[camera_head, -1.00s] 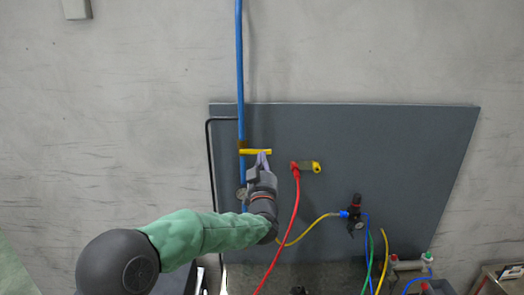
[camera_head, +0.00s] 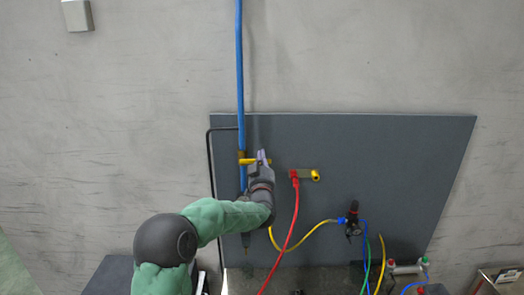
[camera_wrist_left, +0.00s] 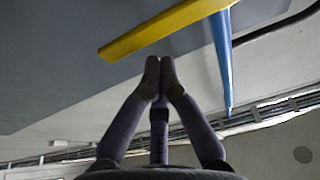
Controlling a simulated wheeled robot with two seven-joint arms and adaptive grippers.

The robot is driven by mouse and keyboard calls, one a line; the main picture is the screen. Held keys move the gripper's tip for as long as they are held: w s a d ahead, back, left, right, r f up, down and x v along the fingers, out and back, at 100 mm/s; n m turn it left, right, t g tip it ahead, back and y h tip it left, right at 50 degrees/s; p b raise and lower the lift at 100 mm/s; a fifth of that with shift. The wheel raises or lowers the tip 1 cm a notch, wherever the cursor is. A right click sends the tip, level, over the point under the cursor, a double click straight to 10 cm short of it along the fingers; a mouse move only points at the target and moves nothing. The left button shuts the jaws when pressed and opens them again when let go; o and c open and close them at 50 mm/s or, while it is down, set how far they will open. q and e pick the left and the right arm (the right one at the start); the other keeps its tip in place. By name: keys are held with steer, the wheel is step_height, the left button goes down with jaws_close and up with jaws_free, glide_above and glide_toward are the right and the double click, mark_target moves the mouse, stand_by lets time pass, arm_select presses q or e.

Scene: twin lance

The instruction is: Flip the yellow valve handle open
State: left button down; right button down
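The yellow valve handle (camera_head: 247,161) sticks out sideways to the right from the blue pipe (camera_head: 240,75) on the grey panel. My left gripper (camera_head: 262,156) is at the handle's right end and hides that end in the head view. In the left wrist view the handle (camera_wrist_left: 165,30) crosses the top, slanting, with its free end at left. The fingertips of my left gripper (camera_wrist_left: 160,68) are together with nothing between them, just below the handle in the picture. Whether they touch it I cannot tell. The blue pipe (camera_wrist_left: 222,60) shows right of them. My right gripper is not in view.
A red hose (camera_head: 296,215) hangs from a red fitting with a yellow-ended valve (camera_head: 308,175), right of my gripper. A yellow hose (camera_head: 305,236) runs to a regulator (camera_head: 353,218). The panel's upper right (camera_head: 400,145) is bare.

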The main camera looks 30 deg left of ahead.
arm_select(q)
steer(key=shift+f, duration=0.45)
steer(key=shift+f+m+b, duration=0.15)
steer(key=shift+m+b, duration=0.2)
steer(key=shift+m, duration=0.05)
steer(key=shift+d+f+m+h+b, duration=0.1)
steer(key=shift+f+m+h+b, duration=0.1)
steer(key=shift+m+h+b, duration=0.15)
steer(key=s+a+f+m+h+b, duration=0.1)
steer(key=a+f+m+h+b, duration=0.1)
steer(key=m+b, duration=0.6)
steer(key=s+a+f+m+g+h+b, duration=0.1)
steer(key=f+m+h+b, duration=0.3)
steer(key=m, duration=0.8)
steer(key=shift+s+a+f+h+b, duration=0.35)
steer(key=shift+a+f+b, duration=0.65)
steer(key=shift+b, duration=1.4)
steer(key=shift+d+f+m, duration=0.25)
steer(key=shift+d, duration=0.05)
